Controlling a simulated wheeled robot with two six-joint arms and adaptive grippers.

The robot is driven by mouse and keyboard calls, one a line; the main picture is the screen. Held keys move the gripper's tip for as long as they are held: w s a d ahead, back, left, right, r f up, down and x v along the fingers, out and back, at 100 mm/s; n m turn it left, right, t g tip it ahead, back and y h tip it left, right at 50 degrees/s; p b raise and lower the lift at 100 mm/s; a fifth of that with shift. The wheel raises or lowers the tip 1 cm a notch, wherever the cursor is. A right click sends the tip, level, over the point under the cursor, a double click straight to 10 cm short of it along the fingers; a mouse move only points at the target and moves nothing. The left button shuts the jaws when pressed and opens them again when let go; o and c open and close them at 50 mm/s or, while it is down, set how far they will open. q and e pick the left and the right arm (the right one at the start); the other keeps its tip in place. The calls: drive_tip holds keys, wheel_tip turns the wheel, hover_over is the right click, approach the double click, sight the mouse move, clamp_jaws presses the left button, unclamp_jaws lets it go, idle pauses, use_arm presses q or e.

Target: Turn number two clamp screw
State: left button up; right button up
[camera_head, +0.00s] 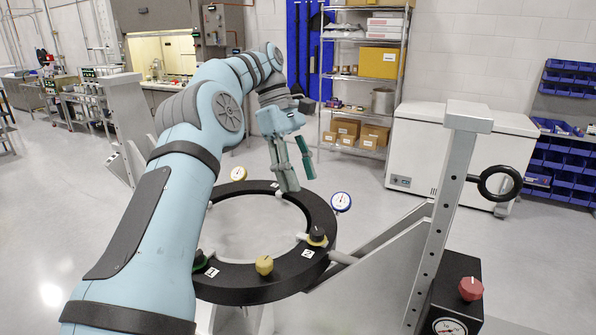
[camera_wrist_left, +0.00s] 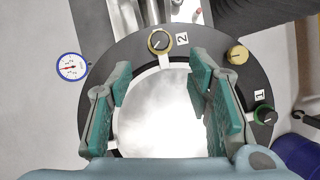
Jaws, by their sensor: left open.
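The black ring (camera_head: 325,213) of the mirror fixture carries white number labels. The number two clamp screw (camera_head: 317,236), a dark knob on a yellow base, sits on its right front part beside the label 2 (camera_head: 307,254). In the left wrist view the screw (camera_wrist_left: 159,41) is at the top, beyond the fingertips. My left gripper (camera_head: 298,178) is open and empty, pointing down over the ring's far side, apart from the screw. It also shows in the left wrist view (camera_wrist_left: 161,80), fingers spread over the ring's opening. My right gripper is not in view.
A yellow knob (camera_head: 264,265) and a green-based knob (camera_head: 199,259) by label 1 share the ring. A blue dial gauge (camera_head: 341,201) and a yellow dial gauge (camera_head: 238,173) stand at its edge. A metal upright (camera_head: 440,210) with a black box (camera_head: 455,295) is at right.

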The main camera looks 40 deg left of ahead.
use_arm(q)
drive_tip(key=shift+a+r, duration=0.1)
drive_tip(key=shift+r, duration=0.2)
